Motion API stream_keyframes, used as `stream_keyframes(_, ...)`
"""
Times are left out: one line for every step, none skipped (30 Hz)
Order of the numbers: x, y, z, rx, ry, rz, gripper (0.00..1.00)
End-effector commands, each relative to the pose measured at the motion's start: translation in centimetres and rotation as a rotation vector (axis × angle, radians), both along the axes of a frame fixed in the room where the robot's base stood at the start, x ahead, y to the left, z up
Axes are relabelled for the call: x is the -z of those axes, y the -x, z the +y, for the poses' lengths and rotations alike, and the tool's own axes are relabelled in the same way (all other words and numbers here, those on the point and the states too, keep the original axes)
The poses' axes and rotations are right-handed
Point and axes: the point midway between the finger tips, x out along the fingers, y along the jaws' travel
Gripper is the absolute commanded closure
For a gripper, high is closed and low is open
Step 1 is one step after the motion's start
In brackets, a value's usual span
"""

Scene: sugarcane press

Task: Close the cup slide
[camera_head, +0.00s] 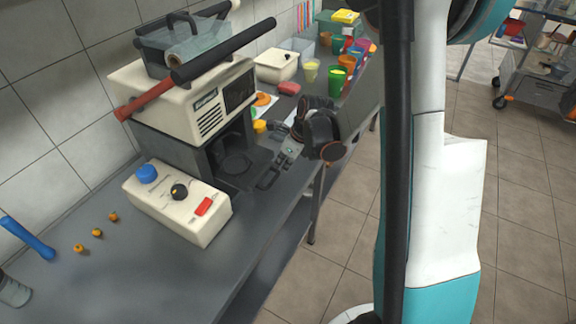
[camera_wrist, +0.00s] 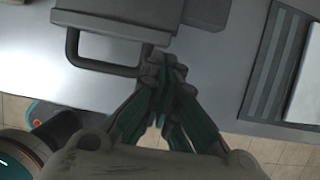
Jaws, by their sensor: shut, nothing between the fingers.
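The dark grey cup slide (camera_head: 257,160) sticks out from the front opening of the cream press (camera_head: 196,98). Its looped handle (camera_head: 268,180) faces the front edge of the counter. In the wrist view, the slide (camera_wrist: 110,18) is at the top and its handle (camera_wrist: 100,68) hangs just below it. My gripper (camera_head: 279,166) is at the front of the slide, beside the handle. In the wrist view, the shut, empty fingertips (camera_wrist: 163,68) overlap the handle's right end; I cannot tell whether they touch it.
A cream control box (camera_head: 178,205) with a blue knob and red switch stands left of the slide. Several cups (camera_head: 337,80) and a white box (camera_head: 276,66) stand farther along the counter (camera_head: 110,270). Small brown pieces (camera_head: 97,232) lie at the near left.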

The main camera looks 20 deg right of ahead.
Motion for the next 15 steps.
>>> stream_keyframes(0.0, 0.0, 0.0, 0.0, 0.0, 0.0, 1.0)
stream_keyframes(0.0, 0.0, 0.0, 0.0, 0.0, 0.0, 1.0)
stream_keyframes(0.0, 0.0, 0.0, 0.0, 0.0, 0.0, 1.0)
stream_keyframes(0.0, 0.0, 0.0, 0.0, 0.0, 0.0, 1.0)
stream_keyframes(0.0, 0.0, 0.0, 0.0, 0.0, 0.0, 1.0)
stream_keyframes(0.0, 0.0, 0.0, 0.0, 0.0, 0.0, 1.0)
stream_keyframes(0.0, 0.0, 0.0, 0.0, 0.0, 0.0, 1.0)
stream_keyframes(0.0, -0.2, 0.1, -0.001, 0.0, 0.0, 1.0)
stream_keyframes(0.0, -0.5, 0.3, -0.002, 0.001, 0.0, 1.0)
stream_keyframes(0.0, -0.8, 0.6, -0.003, 0.001, -0.001, 1.0)
stream_keyframes(0.0, -1.3, 0.9, -0.003, 0.001, -0.001, 1.0)
stream_keyframes(0.0, -2.0, 1.4, -0.004, 0.001, -0.001, 1.0)
stream_keyframes(0.1, -2.6, 1.9, -0.005, 0.002, -0.001, 1.0)
stream_keyframes(0.1, -3.2, 2.3, -0.005, 0.002, -0.001, 1.0)
stream_keyframes(0.1, -3.9, 2.8, -0.004, 0.001, -0.001, 1.0)
